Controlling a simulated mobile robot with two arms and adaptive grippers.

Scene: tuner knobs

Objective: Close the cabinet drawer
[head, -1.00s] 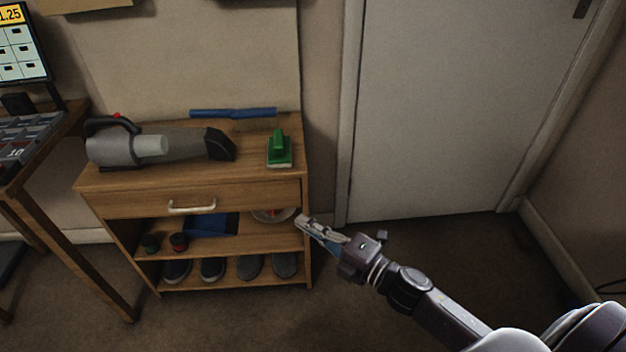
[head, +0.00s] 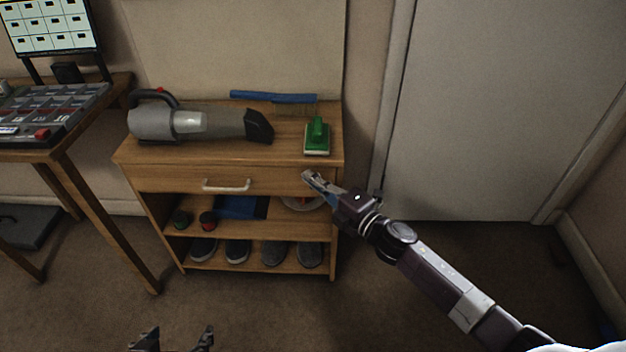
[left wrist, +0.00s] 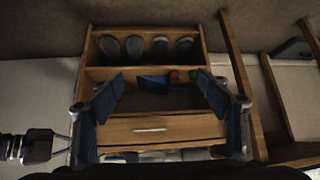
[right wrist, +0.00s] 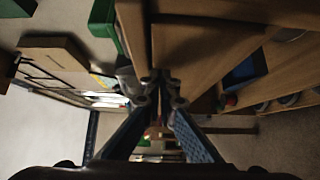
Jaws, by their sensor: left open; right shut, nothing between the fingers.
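The cabinet drawer (head: 270,181) is a wooden front with a pale bar handle (head: 227,186), under the top of a small wooden cabinet (head: 130,150). The front looks about flush with the cabinet; a small gap cannot be told. The drawer also shows upside down in the left wrist view (left wrist: 185,126). My right gripper (head: 307,176) is shut and empty at the right end of the drawer front; I cannot tell whether it touches. It shows close to wood in the right wrist view (right wrist: 162,78). My left gripper (head: 178,338) is open and empty, low in front of the cabinet.
A handheld vacuum (head: 195,124), a green brush (head: 317,137) and a blue-handled tool (head: 272,97) lie on the cabinet top. Shoes (head: 237,250) and small items fill the shelves. A desk (head: 80,150) stands at left, a door (head: 480,110) at right. The floor in front is clear.

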